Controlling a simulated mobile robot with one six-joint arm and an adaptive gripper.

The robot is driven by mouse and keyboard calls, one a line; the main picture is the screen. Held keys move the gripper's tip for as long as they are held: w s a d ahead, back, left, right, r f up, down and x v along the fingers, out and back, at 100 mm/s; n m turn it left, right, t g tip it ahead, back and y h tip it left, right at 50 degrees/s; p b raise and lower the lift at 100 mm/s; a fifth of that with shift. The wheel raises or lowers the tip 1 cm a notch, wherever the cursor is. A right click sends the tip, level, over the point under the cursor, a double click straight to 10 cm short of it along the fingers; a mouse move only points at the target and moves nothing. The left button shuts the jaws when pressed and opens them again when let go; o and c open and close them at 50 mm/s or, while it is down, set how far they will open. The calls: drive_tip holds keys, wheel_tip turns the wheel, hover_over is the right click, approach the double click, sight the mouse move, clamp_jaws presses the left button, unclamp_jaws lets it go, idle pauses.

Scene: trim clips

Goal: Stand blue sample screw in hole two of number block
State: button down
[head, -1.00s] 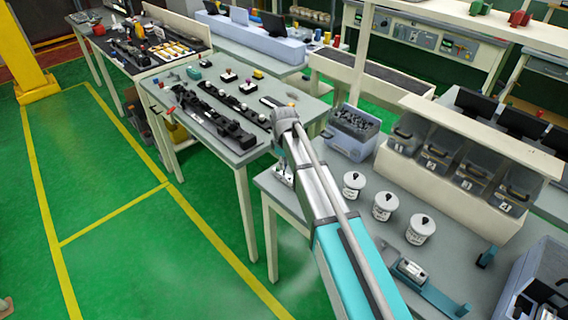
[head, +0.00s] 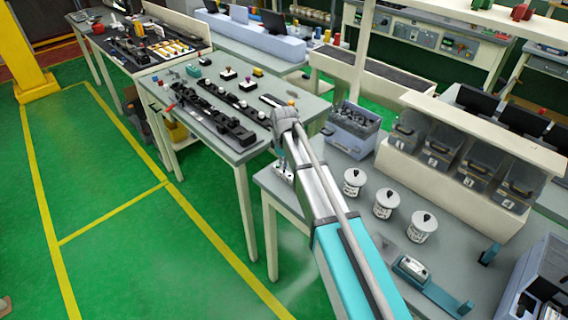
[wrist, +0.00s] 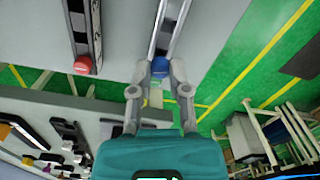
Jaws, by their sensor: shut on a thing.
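In the wrist view my gripper (wrist: 160,72) has its fingertips closed around a small blue round piece (wrist: 160,66), which looks like the head of the blue sample screw. The screw's lower part is hard to make out. A red round piece (wrist: 83,65) shows to the left, at the end of a dark strip, apart from my gripper.
The far grey table (head: 190,93) carries a long black fixture (head: 212,115) and several small blocks with coloured knobs. On the near table stand three white jars (head: 354,180), a grey bin (head: 350,133) and numbered bins (head: 440,150). Green floor is clear at left.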

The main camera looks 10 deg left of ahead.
drive_tip(key=shift+f+b, duration=0.65)
drive_tip(key=shift+f, duration=0.05)
idle(0.5)
drive_tip(key=c, duration=0.5)
unclamp_jaws()
drive_tip(key=shift+r, duration=0.15)
wheel_tip(320, 180, up, 5)
drive_tip(key=p, duration=0.5)
drive_tip(key=shift+w+d+f+m, duration=0.1)
drive_tip(key=shift+w+d+m, duration=0.45)
drive_tip(key=shift+w+d, duration=0.4)
drive_tip(key=shift+w+d+f+m, duration=0.15)
drive_tip(key=shift+w+d+m, duration=0.5)
drive_tip(key=shift+w, duration=0.5)
drive_tip(key=shift+w+d+f+m, duration=0.1)
drive_tip(key=shift+w+d+m, duration=0.4)
drive_tip(key=shift+w+d, duration=0.45)
drive_tip(key=shift+w+a, duration=0.1)
drive_tip(key=shift+a, duration=0.05)
